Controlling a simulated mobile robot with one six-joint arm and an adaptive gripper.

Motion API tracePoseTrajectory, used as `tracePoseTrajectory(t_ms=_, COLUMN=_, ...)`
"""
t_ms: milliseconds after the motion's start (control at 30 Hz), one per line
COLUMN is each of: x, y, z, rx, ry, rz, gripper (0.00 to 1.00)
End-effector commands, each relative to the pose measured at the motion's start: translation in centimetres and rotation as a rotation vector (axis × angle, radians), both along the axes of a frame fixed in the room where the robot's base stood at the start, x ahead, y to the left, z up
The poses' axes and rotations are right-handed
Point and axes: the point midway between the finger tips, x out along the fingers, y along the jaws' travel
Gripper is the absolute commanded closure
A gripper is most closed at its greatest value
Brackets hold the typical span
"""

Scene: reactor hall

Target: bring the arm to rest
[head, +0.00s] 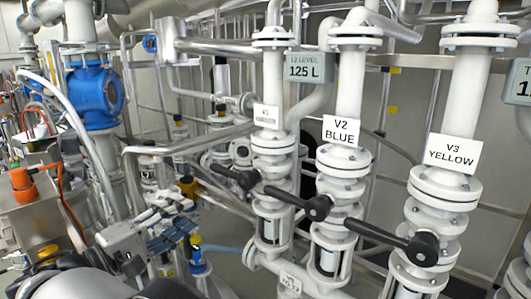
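My gripper (165,228) is at the lower left in the head view, at the end of my arm, which comes in from the bottom edge. Its grey fingers point right, toward the pipes. It appears empty and stands apart from the valve handles. The finger gap is too small and cluttered to tell whether it is open or shut.
White vertical pipes carry black handles: a left one (236,178), one under the V2 BLUE sign (341,131), and one under the V3 YELLOW sign (453,152). A display (309,67) reads 125 L. A blue valve body (95,97) stands left.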

Motion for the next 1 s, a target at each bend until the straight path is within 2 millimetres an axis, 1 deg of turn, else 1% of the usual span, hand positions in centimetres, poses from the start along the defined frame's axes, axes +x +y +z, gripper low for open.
tracePoseTrajectory(t_ms=33, x=0.3, y=-1.8, z=0.2, rx=0.019, ry=0.031, rz=-0.024, gripper=0.61)
tracePoseTrajectory(t_ms=67, x=0.4, y=-2.9, z=0.2, rx=0.029, ry=0.051, rz=-0.039, gripper=0.61)
tracePoseTrajectory(t_ms=167, x=0.7, y=-6.9, z=0.1, rx=0.078, ry=0.127, rz=-0.096, gripper=0.61)
tracePoseTrajectory(t_ms=267, x=0.4, y=-12.0, z=-0.1, rx=0.15, ry=0.219, rz=-0.164, gripper=0.61)
tracePoseTrajectory(t_ms=300, x=-0.1, y=-14.5, z=-0.3, rx=0.19, ry=0.262, rz=-0.196, gripper=0.61)
tracePoseTrajectory(t_ms=333, x=-0.6, y=-16.5, z=-0.5, rx=0.227, ry=0.296, rz=-0.223, gripper=0.61)
tracePoseTrajectory(t_ms=367, x=-1.3, y=-18.6, z=-0.8, rx=0.266, ry=0.332, rz=-0.248, gripper=0.61)
tracePoseTrajectory(t_ms=400, x=-2.4, y=-21.3, z=-1.3, rx=0.328, ry=0.379, rz=-0.283, gripper=0.61)
tracePoseTrajectory(t_ms=467, x=-4.6, y=-24.9, z=-2.2, rx=0.429, ry=0.445, rz=-0.33, gripper=0.61)
tracePoseTrajectory(t_ms=500, x=-6.3, y=-27.0, z=-2.9, rx=0.5, ry=0.482, rz=-0.357, gripper=0.61)
tracePoseTrajectory(t_ms=567, x=-8.9, y=-29.5, z=-3.9, rx=0.612, ry=0.527, rz=-0.391, gripper=0.61)
tracePoseTrajectory(t_ms=600, x=-10.8, y=-30.9, z=-4.6, rx=0.689, ry=0.551, rz=-0.411, gripper=0.61)
tracePoseTrajectory(t_ms=667, x=-13.5, y=-32.4, z=-5.6, rx=0.809, ry=0.572, rz=-0.433, gripper=0.61)
tracePoseTrajectory(t_ms=700, x=-15.4, y=-33.1, z=-6.3, rx=0.892, ry=0.58, rz=-0.444, gripper=0.61)
tracePoseTrajectory(t_ms=767, x=-18.0, y=-33.8, z=-7.4, rx=1.018, ry=0.578, rz=-0.455, gripper=0.61)
tracePoseTrajectory(t_ms=800, x=-19.7, y=-34.0, z=-8.0, rx=1.1, ry=0.57, rz=-0.459, gripper=0.61)
tracePoseTrajectory(t_ms=900, x=-22.9, y=-33.8, z=-9.4, rx=1.288, ry=0.527, rz=-0.456, gripper=0.61)
tracePoseTrajectory(t_ms=1000, x=-24.9, y=-33.1, z=-10.5, rx=1.434, ry=0.466, rz=-0.443, gripper=0.61)
